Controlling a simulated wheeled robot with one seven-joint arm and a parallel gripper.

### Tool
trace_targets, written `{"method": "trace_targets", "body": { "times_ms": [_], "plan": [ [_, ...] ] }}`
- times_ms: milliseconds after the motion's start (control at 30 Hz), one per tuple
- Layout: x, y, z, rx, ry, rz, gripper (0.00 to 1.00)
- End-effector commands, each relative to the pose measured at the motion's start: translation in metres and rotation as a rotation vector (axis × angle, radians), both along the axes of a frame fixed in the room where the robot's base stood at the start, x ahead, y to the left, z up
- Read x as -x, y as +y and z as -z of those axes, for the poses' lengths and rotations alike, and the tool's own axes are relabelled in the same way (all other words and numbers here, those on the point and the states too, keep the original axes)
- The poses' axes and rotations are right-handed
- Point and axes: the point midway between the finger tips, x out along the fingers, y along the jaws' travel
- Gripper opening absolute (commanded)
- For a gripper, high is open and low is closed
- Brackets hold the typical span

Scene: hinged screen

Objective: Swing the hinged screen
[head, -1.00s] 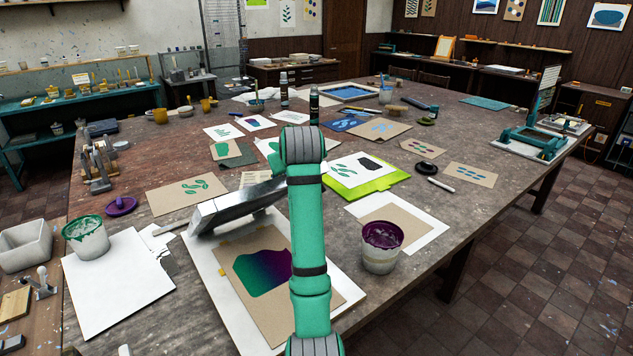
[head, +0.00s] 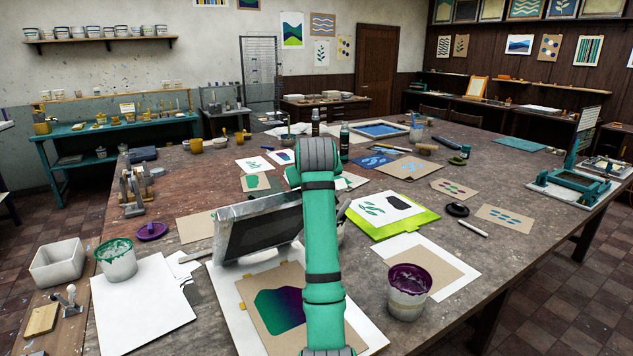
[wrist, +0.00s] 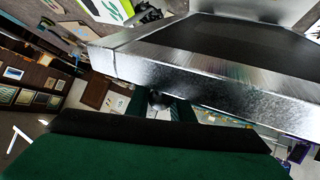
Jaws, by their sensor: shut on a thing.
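The hinged screen (head: 262,228) is a dark mesh in a silver frame. It stands tilted up over a white board (head: 232,300), and my arm covers its right part in the head view. A brown sheet with a green-to-purple print (head: 281,311) lies on the board below it. In the wrist view the screen's silver frame (wrist: 200,75) runs close across the picture. My gripper (wrist: 160,104) is shut at the frame's edge, with a small grey part of the screen between its green fingers. The head view hides the gripper behind my arm.
A purple ink pot (head: 408,298) stands to the right of the board. A green ink pot (head: 117,262) and a white sheet (head: 143,305) are to the left. Prints and bottles cover the table's far part.

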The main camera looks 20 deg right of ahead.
Motion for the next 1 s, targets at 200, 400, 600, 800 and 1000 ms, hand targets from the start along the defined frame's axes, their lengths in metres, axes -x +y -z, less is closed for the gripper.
{"method": "trace_targets", "body": {
  "times_ms": [200, 400, 600, 800, 1000],
  "plan": [
    [-0.001, 0.001, 0.000, 0.000, 0.000, -0.002, 0.39],
    [0.000, 0.000, 0.001, 0.000, 0.000, 0.000, 0.39],
    [0.009, 0.002, -0.007, 0.001, -0.002, 0.000, 0.39],
    [0.038, 0.009, -0.027, 0.001, -0.004, 0.000, 0.39],
    [0.066, 0.016, -0.046, 0.001, -0.003, -0.001, 0.39]
  ]
}}
